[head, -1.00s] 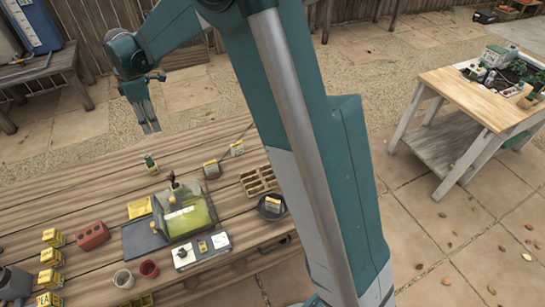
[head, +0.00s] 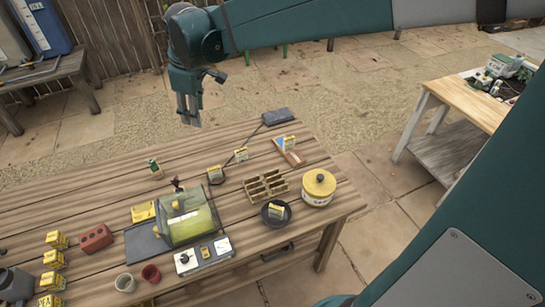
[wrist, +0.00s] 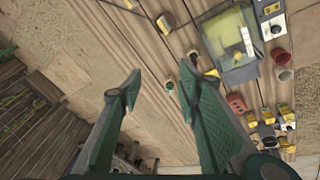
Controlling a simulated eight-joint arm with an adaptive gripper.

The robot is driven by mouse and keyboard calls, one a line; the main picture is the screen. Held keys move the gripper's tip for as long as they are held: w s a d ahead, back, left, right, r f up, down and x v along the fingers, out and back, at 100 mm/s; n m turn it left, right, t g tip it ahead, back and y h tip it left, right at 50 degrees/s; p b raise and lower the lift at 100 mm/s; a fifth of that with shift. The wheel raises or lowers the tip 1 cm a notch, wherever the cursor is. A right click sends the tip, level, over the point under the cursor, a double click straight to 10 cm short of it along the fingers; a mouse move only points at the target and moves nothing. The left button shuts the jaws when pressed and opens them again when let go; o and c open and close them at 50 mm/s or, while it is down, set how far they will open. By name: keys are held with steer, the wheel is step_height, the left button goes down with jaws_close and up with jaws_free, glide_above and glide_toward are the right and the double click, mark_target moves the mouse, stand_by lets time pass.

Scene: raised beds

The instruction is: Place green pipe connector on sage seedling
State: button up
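My gripper (head: 189,122) is open and empty, in the air above and beyond the far edge of the wooden table. Its two fingers stand well apart in the wrist view (wrist: 160,76). A small green-topped item (head: 155,167) stands on the far left part of the table; it could be the green pipe connector, but it is too small to tell. It seems to show between the fingertips in the wrist view (wrist: 170,86), well below them. I cannot tell which item is the sage seedling; the small labels are unreadable.
A green-lidded propagator (head: 187,218) stands mid-table. Nearby are a red brick (head: 95,238), several yellow label blocks, a wooden crate (head: 265,187), a dark saucer (head: 276,213) and a yellow-lidded pot (head: 318,188). A second table (head: 462,105) stands at right.

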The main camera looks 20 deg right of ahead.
steer(key=s+d+f+m+t, duration=0.1)
steer(key=s+d+m, duration=0.4)
steer(key=s, duration=0.9)
steer(key=s+d+f+m+t, duration=0.2)
steer(key=s+d+m, duration=0.4)
steer(key=s+d, duration=0.4)
steer(key=s, duration=0.4)
steer(key=shift+t+h, duration=0.4)
